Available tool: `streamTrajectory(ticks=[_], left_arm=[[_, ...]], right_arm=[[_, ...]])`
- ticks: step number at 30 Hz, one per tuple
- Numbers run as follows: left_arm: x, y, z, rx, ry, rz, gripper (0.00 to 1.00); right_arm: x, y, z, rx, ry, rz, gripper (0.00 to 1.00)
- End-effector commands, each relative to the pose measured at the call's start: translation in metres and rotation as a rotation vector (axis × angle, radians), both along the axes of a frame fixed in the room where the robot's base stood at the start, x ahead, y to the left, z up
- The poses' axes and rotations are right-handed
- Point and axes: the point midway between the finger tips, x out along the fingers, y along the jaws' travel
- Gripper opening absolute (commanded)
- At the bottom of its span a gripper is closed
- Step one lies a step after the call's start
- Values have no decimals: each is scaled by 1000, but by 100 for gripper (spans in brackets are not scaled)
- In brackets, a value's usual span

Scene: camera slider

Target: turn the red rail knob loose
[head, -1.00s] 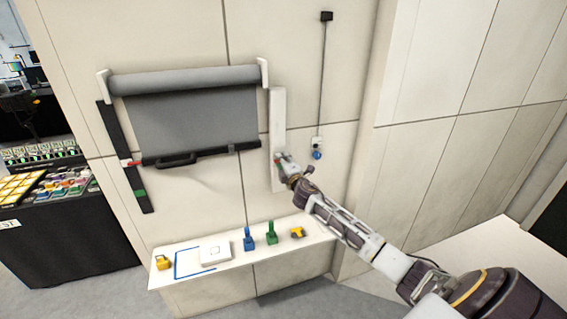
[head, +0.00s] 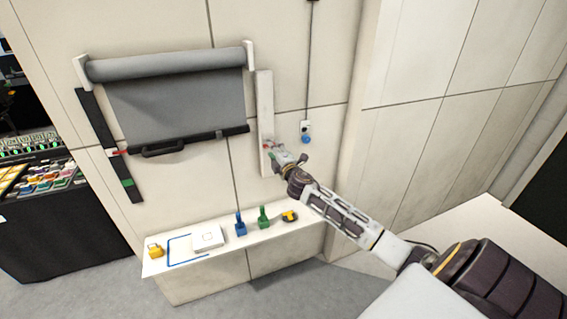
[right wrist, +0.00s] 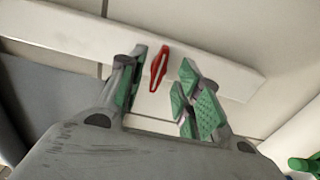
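The red rail knob (right wrist: 159,68) is a thin red loop on the pale upright rail (right wrist: 215,73) on the wall. In the head view the knob (head: 267,147) is a small red spot low on the rail (head: 264,100). My right gripper (head: 273,153) is at the lower part of the rail. In the right wrist view its green-padded fingers (right wrist: 157,77) are apart, with the knob showing between their tips. I see no finger touching the knob, but the remaining distance is hard to judge. My left gripper is not in view.
A grey roller blind (head: 175,105) with a black bottom bar hangs left of the rail. A dark strip (head: 108,145) stands farther left. A blue-ended cable socket (head: 306,133) is right of the rail. A white shelf (head: 220,247) below holds several small items.

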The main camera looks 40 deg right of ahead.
Motion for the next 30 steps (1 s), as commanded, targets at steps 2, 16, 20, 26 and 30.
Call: streamTrajectory(ticks=[2, 16, 20, 26, 30], left_arm=[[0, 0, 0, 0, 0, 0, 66], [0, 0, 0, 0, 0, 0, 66], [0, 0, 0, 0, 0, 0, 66], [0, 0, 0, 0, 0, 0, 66], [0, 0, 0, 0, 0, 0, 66]], right_arm=[[-6, 2, -1, 0, 1, 1, 34], [-40, 10, -1, -1, 1, 1, 34], [-49, 12, -1, -1, 2, 0, 34], [-63, 16, -1, 0, 1, 1, 34], [-72, 18, -1, 0, 1, 1, 34]])
